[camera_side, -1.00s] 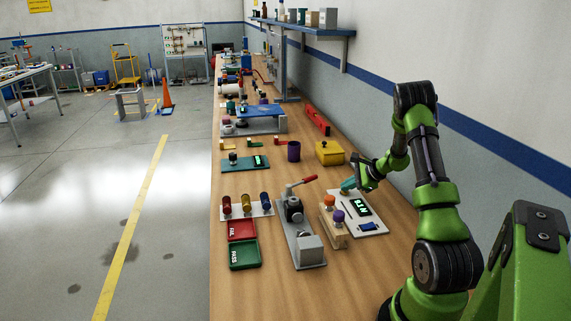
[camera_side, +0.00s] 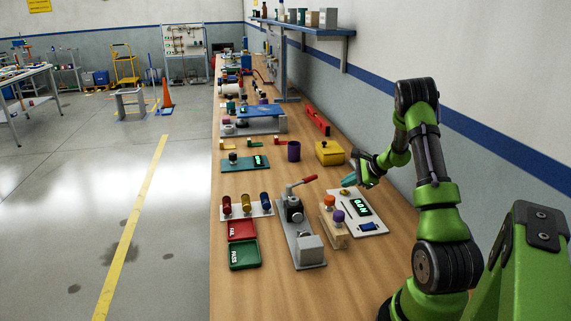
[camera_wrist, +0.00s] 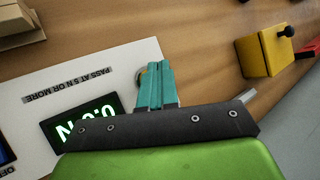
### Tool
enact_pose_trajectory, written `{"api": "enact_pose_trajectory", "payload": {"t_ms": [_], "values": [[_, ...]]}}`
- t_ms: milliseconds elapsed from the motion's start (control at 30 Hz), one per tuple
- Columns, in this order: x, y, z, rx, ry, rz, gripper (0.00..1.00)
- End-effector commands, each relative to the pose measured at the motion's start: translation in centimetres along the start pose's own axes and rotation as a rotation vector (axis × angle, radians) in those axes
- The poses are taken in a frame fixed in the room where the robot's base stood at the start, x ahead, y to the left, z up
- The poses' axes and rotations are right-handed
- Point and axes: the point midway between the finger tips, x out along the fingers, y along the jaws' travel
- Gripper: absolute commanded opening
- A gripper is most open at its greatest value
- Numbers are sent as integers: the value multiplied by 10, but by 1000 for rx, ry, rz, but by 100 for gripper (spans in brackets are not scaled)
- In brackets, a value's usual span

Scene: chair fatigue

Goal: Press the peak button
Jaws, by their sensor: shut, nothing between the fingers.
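A white gauge panel (camera_side: 376,228) lies flat on the bench and carries a lit green display (camera_side: 360,207), which reads 0.0 N in the wrist view (camera_wrist: 88,122). A small brass-coloured round button (camera_side: 346,190) sits near the panel's far end. In the wrist view the button (camera_wrist: 141,79) shows beside the left fingertip, which hides part of it. I cannot read a label on it. My gripper (camera_side: 347,181) has teal fingers, shut and empty, at the button. Its fingertips also show in the wrist view (camera_wrist: 155,68). I cannot tell whether they touch the button.
A wooden block with orange and purple knobs (camera_side: 334,230) stands left of the panel. A lever press (camera_side: 297,222) is further left. A yellow box (camera_side: 329,153) and a purple cup (camera_side: 293,151) stand beyond. Bare bench lies between the panel and the yellow box.

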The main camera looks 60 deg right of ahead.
Motion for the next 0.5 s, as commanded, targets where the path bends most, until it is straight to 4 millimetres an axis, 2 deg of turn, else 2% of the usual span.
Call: {"api": "enact_pose_trajectory", "payload": {"t_ms": [167,500], "values": [[-4,-3,3,-1,0,-2,0],[-27,-21,20,-2,-1,-3,0]]}}
